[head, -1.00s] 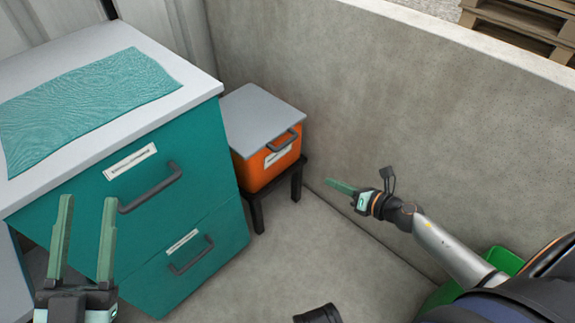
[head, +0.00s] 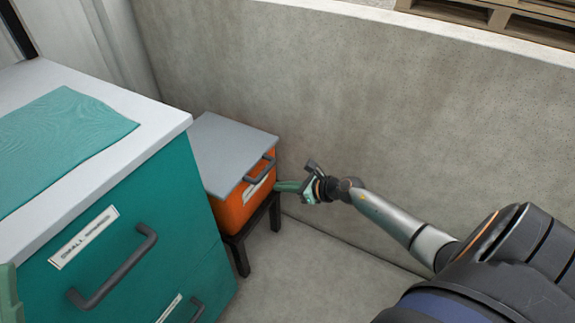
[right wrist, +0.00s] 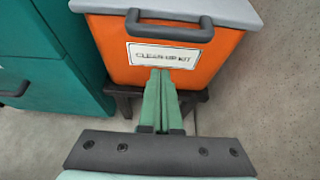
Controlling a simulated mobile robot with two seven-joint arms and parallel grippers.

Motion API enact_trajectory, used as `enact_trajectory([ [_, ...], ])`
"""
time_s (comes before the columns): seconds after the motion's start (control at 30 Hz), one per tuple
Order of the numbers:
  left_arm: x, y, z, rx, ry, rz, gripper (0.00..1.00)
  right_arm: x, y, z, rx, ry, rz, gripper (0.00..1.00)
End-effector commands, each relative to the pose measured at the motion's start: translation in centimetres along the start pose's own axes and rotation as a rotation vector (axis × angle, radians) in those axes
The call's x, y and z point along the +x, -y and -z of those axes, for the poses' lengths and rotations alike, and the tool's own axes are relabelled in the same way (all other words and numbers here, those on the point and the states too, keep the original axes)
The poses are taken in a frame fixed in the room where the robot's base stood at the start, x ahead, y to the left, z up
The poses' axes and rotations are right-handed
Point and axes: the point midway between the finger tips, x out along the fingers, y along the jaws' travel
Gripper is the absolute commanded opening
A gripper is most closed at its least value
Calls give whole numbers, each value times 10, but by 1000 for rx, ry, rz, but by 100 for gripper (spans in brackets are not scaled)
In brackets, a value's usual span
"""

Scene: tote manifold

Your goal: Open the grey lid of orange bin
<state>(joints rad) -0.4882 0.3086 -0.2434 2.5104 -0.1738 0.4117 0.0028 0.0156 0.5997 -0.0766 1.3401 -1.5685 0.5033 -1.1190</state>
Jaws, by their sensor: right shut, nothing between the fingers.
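The orange bin (head: 236,212) stands on a small black stand (head: 262,222) with its grey lid (head: 226,150) lying closed on top. A dark handle (head: 260,168) is on the lid's front edge. In the right wrist view the bin (right wrist: 158,72) carries a label, and the lid handle (right wrist: 168,26) is above the fingertips. My right gripper (head: 280,186) is shut and empty, at the right front of the bin, below the handle. In the right wrist view its fingers (right wrist: 160,75) point at the label; contact cannot be told. Part of my left gripper (head: 8,290) shows at the left edge.
A teal drawer cabinet (head: 120,235) with a white top and a teal cloth (head: 65,140) stands left of the bin. A concrete wall (head: 350,120) runs behind. Floor (head: 300,270) is clear in front of the stand.

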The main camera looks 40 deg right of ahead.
Motion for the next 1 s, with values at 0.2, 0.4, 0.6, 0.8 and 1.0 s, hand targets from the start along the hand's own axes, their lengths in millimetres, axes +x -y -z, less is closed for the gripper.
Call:
enact_trajectory([
  [0.2, -16, -9, -17, -10, 8, -6, 50, 47, 0, 3, 2, 3, -1, 0],
  [0.4, -9, -6, -11, -9, 11, -6, 50, 43, -1, -18, -2, 0, -2, 0],
  [0.6, -6, -4, -6, -14, 3, -1, 50, 33, -1, -30, -1, -1, -1, 0],
  [0.8, -6, -3, -6, -14, 2, -1, 50, 32, -1, -31, 1, -1, -2, 0],
  [1.0, -6, -3, -6, -14, 3, -1, 50, 32, -1, -31, 1, -1, -1, 0],
])
